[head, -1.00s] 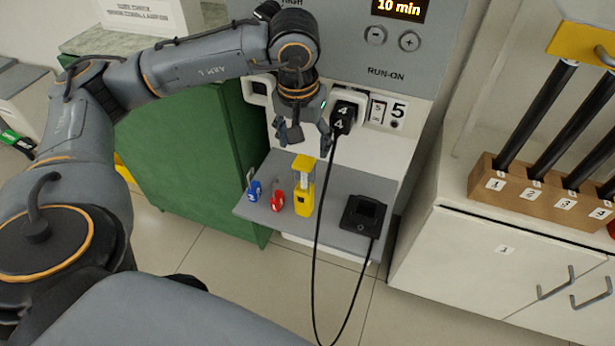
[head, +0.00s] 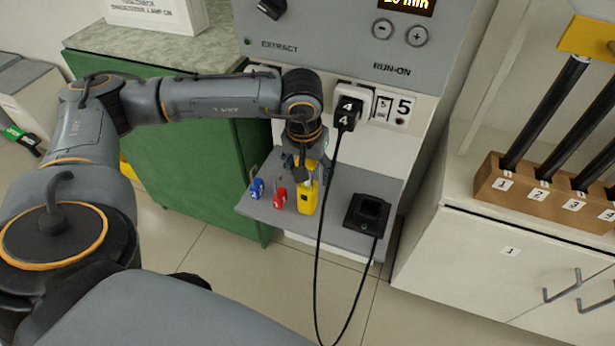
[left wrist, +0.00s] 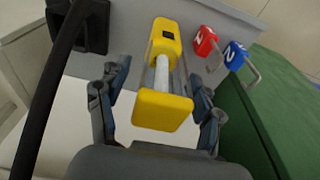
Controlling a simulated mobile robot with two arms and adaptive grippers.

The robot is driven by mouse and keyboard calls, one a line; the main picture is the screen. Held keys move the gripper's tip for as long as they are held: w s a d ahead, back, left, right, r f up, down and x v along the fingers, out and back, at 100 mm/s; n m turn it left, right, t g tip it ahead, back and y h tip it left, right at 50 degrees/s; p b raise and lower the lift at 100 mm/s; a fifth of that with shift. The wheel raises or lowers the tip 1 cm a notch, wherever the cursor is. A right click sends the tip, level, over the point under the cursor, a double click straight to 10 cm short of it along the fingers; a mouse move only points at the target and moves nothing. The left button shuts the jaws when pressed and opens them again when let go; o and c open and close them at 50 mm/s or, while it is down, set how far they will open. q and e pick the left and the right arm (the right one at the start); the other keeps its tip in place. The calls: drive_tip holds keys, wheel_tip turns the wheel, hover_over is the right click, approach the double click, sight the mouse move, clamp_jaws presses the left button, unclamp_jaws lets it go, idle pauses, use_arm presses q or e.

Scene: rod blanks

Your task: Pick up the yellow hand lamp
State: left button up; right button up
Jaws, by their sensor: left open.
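The yellow hand lamp (head: 307,199) stands upright on the grey shelf (head: 345,182), between the red padlock and the black cradle. In the left wrist view the lamp (left wrist: 163,110) shows its yellow top, a pale middle section and a yellow base. My left gripper (head: 309,176) is pointing down at the lamp's upper part. In the left wrist view its open fingers (left wrist: 160,100) are on either side of the lamp, with gaps visible on both sides. My right gripper is in neither view.
A red padlock (head: 279,198) and a blue padlock (head: 257,189) stand left of the lamp. A black cradle (head: 367,212) is to its right. A black cable (head: 319,250) hangs close by from the plug (head: 347,114). A green cabinet (head: 190,170) borders the left.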

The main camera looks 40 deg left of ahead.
use_arm(q)
clamp_jaws()
drive_tip(key=shift+r, duration=0.1)
